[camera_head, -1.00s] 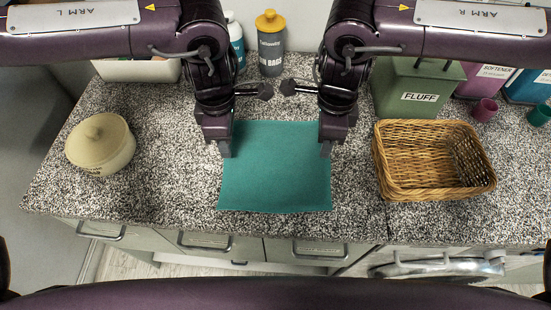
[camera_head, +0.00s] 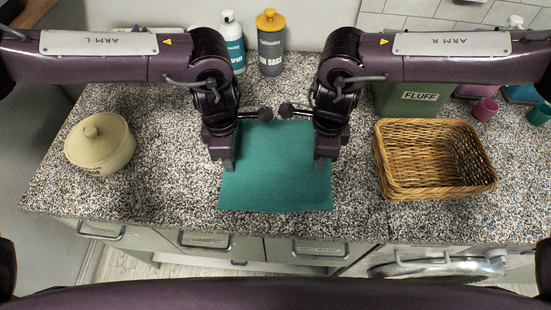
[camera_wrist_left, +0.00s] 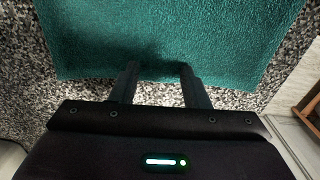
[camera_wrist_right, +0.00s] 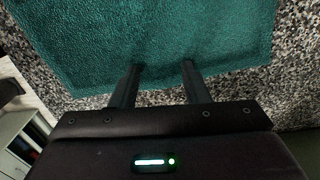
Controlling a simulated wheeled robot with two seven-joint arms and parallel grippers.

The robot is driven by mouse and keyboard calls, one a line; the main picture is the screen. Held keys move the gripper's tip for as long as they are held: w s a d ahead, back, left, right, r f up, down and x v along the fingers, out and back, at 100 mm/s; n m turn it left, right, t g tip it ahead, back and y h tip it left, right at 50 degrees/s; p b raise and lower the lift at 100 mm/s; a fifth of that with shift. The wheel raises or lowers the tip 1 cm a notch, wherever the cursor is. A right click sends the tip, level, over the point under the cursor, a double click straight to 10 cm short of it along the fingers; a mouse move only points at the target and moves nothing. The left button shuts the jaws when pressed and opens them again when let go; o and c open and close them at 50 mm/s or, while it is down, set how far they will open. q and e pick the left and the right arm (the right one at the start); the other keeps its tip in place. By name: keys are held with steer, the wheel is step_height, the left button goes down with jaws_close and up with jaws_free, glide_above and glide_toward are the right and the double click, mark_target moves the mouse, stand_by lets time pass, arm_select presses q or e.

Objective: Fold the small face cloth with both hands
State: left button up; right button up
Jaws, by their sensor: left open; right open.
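The teal face cloth (camera_head: 275,180) lies flat and unfolded on the speckled worktop; my arms hide parts of its sides and far edge. My left gripper (camera_head: 229,165) is open and empty over the cloth's left side. My right gripper (camera_head: 319,163) is open and empty over its right side. In the left wrist view, both left fingertips (camera_wrist_left: 159,68) overlap the cloth (camera_wrist_left: 160,30) just inside an edge. The right wrist view shows the right fingertips (camera_wrist_right: 160,66) likewise over the cloth (camera_wrist_right: 150,30). I cannot tell whether the fingertips touch it.
A wicker basket (camera_head: 384,172) stands to the right of the cloth, and a lidded cream pot (camera_head: 100,150) to the left. Two bottles (camera_head: 271,42) (camera_head: 233,42) and a green FLUFF box (camera_head: 420,98) stand behind. The worktop (camera_head: 170,190) between pot and cloth is clear.

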arm_select(q)
steer(key=shift+c, duration=0.2)
arm_select(e)
steer(key=shift+f, duration=0.1)
steer(key=shift+c, duration=0.2)
arm_select(q)
jaws_close()
arm_select(e)
jaws_close()
steer(key=shift+s, duration=0.1)
arm_select(q)
steer(key=shift+r, duration=0.1)
